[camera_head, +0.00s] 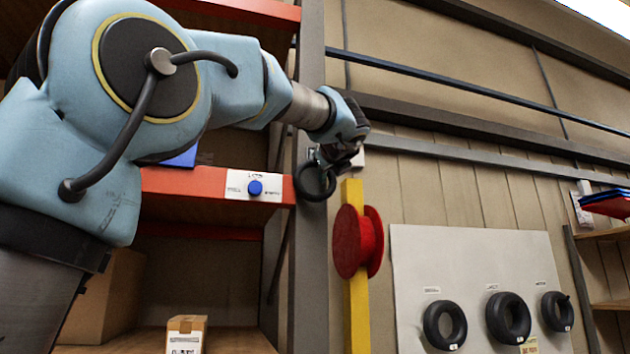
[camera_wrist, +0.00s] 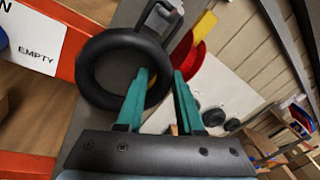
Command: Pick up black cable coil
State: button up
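The black cable coil (camera_wrist: 97,86) is a thick black ring. In the wrist view it is close in front of my gripper (camera_wrist: 161,72), by a dark grey hook (camera_wrist: 160,16). One teal fingertip overlaps the ring's opening and the other is just outside its right side, so that side of the coil lies between the fingers. A small gap seems to show beside the left finger, and the fingers look open. In the head view the coil (camera_head: 315,196) hangs upright just under my gripper (camera_head: 335,160), by the grey post. Contact is hard to judge.
A red spool (camera_head: 347,242) is on a yellow post (camera_head: 356,318) to the right. A white panel (camera_head: 425,255) farther right carries several black rings. An orange-edged shelf (camera_head: 170,182) with a label and blue knob (camera_head: 255,188) is at left. A small box (camera_head: 187,333) stands below.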

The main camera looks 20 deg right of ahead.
grip_shut()
dwell(0.5)
